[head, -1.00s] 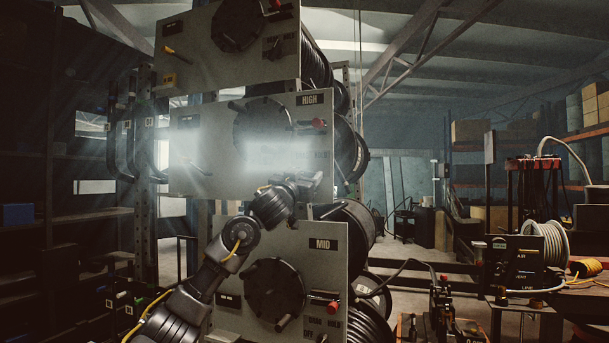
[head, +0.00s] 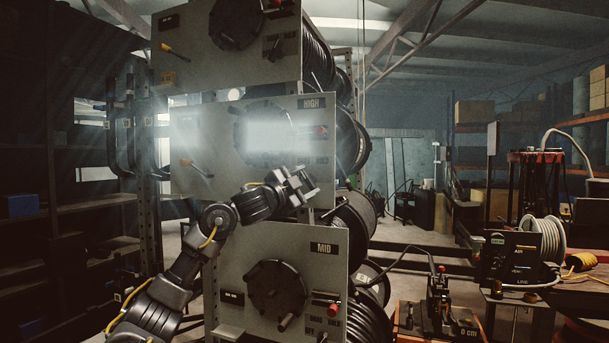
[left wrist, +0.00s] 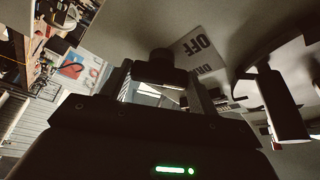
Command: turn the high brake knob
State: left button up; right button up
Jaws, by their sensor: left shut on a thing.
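The HIGH panel (head: 225,170) is the middle grey plate of the reel rack in the head view. My left gripper (head: 297,186) is at its lower right edge, below the DRAG and HOLD labels. The high brake knob is hidden behind the gripper in the head view. In the left wrist view my left gripper (left wrist: 160,88) is shut on the dark brake knob (left wrist: 158,66), with the knob between its fingers. The OFF label (left wrist: 196,46) stands just right of the knob. The knob's exact pointing direction cannot be told. My right gripper is not in view.
A black crank handle (left wrist: 280,105) sticks out close to the gripper's right in the wrist view. A red knob (head: 321,131) sits above on the HIGH panel. The MID panel (head: 236,262) lies just below my arm. White glare covers the HIGH panel's middle.

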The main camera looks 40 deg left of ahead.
pick_arm(q)
jog(key=shift+m+p, duration=0.3)
jog(key=shift+m, duration=0.2)
jog(key=o, duration=1)
jog(key=b+v, duration=0.2)
jog(key=v, duration=0.3)
jog(key=b+v, duration=0.2)
jog(key=v, duration=0.4)
jog(key=shift+a+r, duration=0.1)
jog(key=shift+r, duration=0.15)
